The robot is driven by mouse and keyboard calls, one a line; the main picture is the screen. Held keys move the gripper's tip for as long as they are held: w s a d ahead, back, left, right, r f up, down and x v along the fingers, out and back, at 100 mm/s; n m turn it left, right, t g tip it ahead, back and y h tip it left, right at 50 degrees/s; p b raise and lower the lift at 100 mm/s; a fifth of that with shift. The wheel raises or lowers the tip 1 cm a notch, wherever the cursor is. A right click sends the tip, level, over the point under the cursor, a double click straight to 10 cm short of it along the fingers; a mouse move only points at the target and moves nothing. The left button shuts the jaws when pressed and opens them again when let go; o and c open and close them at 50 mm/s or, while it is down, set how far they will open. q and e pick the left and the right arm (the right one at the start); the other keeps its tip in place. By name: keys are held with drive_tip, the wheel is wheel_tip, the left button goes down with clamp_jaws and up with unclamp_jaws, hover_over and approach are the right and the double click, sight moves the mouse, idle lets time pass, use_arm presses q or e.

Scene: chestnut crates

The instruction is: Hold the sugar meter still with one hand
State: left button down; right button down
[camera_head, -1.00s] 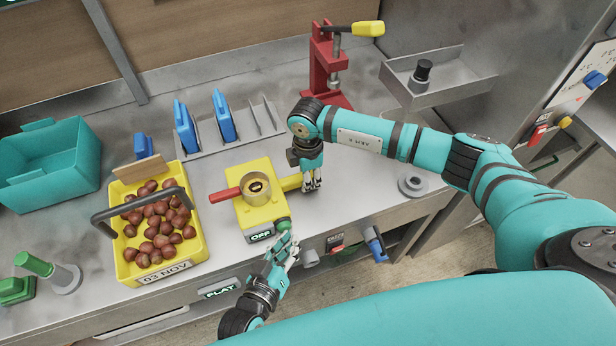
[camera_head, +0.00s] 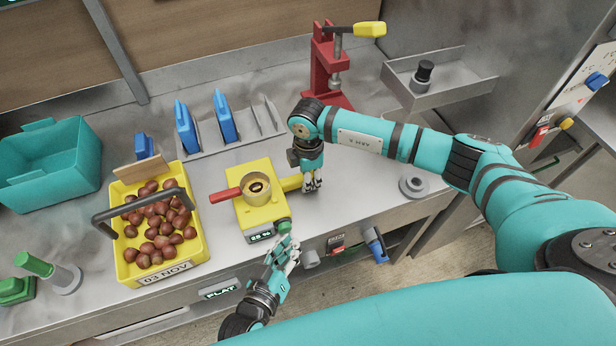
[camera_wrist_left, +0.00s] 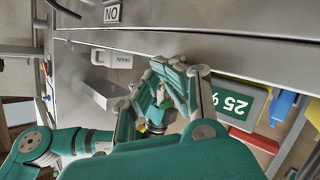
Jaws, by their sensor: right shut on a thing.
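The sugar meter (camera_head: 249,222) is a yellow box on the steel counter, with a round brass cup (camera_head: 257,187) on top, a red handle at its left and a green knob (camera_head: 284,226) at its front right corner. Its display (camera_head: 261,237) reads 25 %, also in the left wrist view (camera_wrist_left: 236,103). My right gripper (camera_head: 311,183) is shut on the meter's yellow side grip (camera_head: 291,184). My left gripper (camera_head: 286,246) is just in front of the green knob, fingertips together and empty. I cannot tell whether it touches the knob.
A yellow crate of chestnuts (camera_head: 120,250) stands left of the meter. Behind are a rack with blue plates (camera_head: 186,128) and a red press (camera_head: 325,70). A teal bin (camera_head: 50,165) is far left. A blue-handled valve (camera_head: 375,245) sticks out from the counter front.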

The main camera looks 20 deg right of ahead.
use_arm(q)
drive_tip(key=shift+s, duration=0.1)
drive_tip(key=s, duration=0.6)
drive_tip(key=shift+d, duration=0.15)
idle(0.5)
use_arm(e)
drive_tip(key=c, duration=1.1)
unclamp_jaws()
drive_tip(key=shift+o, duration=0.2)
